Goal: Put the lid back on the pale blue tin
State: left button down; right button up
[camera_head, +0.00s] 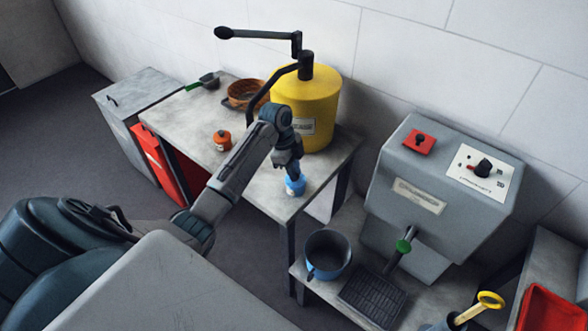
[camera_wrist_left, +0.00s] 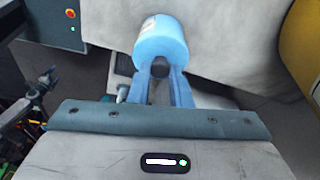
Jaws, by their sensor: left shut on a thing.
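The pale blue tin (camera_head: 296,188) stands near the front right corner of the worktable, with a small pale label on its side. It also shows in the left wrist view (camera_wrist_left: 163,38), just beyond the fingers. My left gripper (camera_head: 293,174) points down right over the tin. In the left wrist view its blue fingers (camera_wrist_left: 160,72) are shut on a dark round lid knob (camera_wrist_left: 160,69) at the tin's top. The lid lines up with the tin; I cannot tell whether it is fully seated. My right gripper is not in view.
A yellow urn (camera_head: 310,105) with a black crank stands close behind my left gripper. An orange tin (camera_head: 222,140), a brown basket (camera_head: 245,93) and a green-handled scoop (camera_head: 205,82) are on the same table. A grey machine (camera_head: 425,190) and a blue pot (camera_head: 328,254) are right.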

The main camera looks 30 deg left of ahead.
pick_arm(q)
jog(key=c, duration=0.8)
grip_release()
jog(key=shift+o, duration=0.2)
jog(key=shift+r, duration=0.15)
jog(key=shift+r+p, duration=3.4)
jog(key=shift+p, duration=0.2)
jog(key=c, duration=1.3)
grip_shut()
